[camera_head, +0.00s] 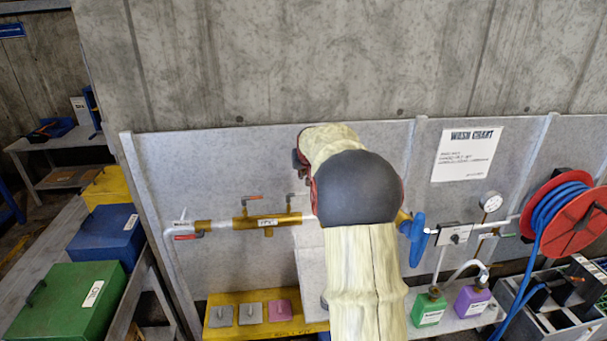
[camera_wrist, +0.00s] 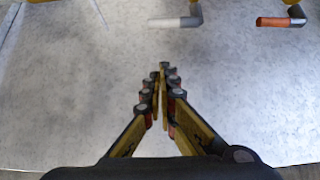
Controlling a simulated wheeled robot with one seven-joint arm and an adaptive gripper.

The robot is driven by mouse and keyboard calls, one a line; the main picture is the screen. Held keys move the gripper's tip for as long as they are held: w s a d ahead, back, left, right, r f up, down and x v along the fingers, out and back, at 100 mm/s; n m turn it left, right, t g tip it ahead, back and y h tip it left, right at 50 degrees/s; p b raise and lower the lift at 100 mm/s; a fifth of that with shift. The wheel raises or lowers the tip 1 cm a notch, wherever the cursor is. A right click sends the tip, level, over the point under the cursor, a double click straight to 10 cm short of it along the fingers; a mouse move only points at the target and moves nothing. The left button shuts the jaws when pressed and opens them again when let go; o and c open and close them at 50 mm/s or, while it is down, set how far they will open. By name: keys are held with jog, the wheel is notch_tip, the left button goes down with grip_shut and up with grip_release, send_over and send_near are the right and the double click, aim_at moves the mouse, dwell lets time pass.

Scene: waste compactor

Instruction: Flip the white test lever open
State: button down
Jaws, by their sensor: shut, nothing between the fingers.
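The white test lever (camera_wrist: 172,22) shows at the top of the wrist view, lying level from a grey elbow stem at its right end. In the head view, what seems to be its stem (camera_head: 290,199) stands above the brass pipe, and the rest is mostly hidden by my arm. My gripper (camera_wrist: 164,70) is shut and empty, its fingertips together in front of the pale panel. In the wrist view the lever is beyond the fingertips, toward the top edge, and apart from them.
An orange-red lever (camera_wrist: 275,22) is beside the white one; it also shows on the brass pipe (camera_head: 253,197). Another red handle (camera_head: 186,237) is at the pipe's left end. A blue valve handle (camera_head: 417,240), gauge (camera_head: 491,201) and hose reel (camera_head: 565,213) are to the right.

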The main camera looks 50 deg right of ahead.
notch_tip(320, 180, down, 6)
jog(key=p, duration=0.1)
jog(key=shift+w+d, duration=0.3)
jog(key=shift+w, duration=0.1)
dwell(0.4)
